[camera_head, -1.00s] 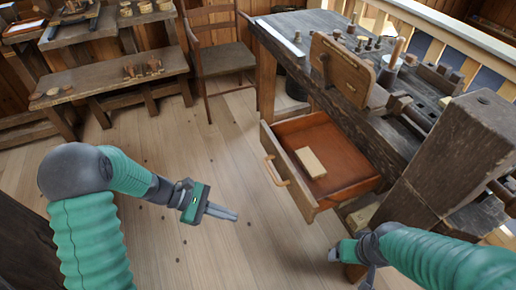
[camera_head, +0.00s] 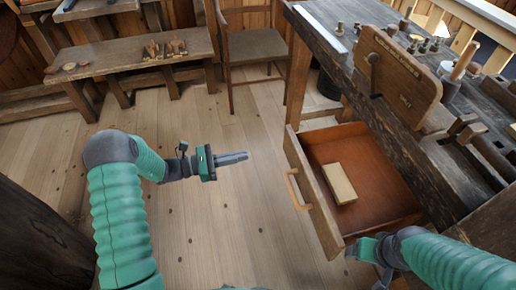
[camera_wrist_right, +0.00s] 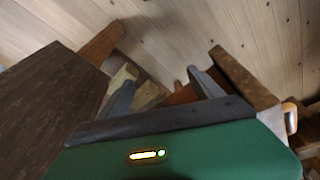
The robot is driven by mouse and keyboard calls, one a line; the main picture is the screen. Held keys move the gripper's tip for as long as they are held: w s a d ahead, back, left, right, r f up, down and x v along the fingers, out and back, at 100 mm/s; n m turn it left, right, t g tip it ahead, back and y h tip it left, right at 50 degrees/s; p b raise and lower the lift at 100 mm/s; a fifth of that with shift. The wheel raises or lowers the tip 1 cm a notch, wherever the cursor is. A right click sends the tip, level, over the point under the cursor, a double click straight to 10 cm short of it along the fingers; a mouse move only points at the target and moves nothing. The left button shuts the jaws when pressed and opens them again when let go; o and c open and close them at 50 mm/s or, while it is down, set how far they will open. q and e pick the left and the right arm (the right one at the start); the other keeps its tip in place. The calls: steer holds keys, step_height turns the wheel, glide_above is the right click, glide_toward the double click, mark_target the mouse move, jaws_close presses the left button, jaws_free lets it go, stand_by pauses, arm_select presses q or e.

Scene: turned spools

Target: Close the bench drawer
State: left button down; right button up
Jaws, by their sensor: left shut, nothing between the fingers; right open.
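The bench drawer (camera_head: 374,170) stands pulled out of the workbench, with a reddish-brown inside. A pale wooden block (camera_head: 339,184) lies in it. Its front carries a light wooden handle (camera_head: 296,188). My left gripper (camera_head: 246,156) is shut and empty, over the floor left of the handle and apart from it. My right gripper (camera_head: 370,276) is at the drawer's near front corner, partly cut off by the frame. In the right wrist view its two fingers (camera_wrist_right: 160,95) are apart, with part of the drawer's front (camera_wrist_right: 243,78) beyond them. I cannot tell whether they touch it.
The workbench (camera_head: 345,45) with an upright wooden board (camera_head: 398,75) and small tools stands above the drawer. A chair (camera_head: 254,48) and a low bench (camera_head: 135,47) stand at the back. The floor left of the drawer is clear.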

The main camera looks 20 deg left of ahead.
mark_target(288, 147)
arm_select(q)
steer(key=b+x, duration=0.3)
steer(key=x, duration=0.9)
steer(key=shift+s+f, duration=0.1)
steer(key=shift+f, duration=0.05)
steer(key=shift+w+d, duration=0.3)
steer(key=shift+d, duration=0.15)
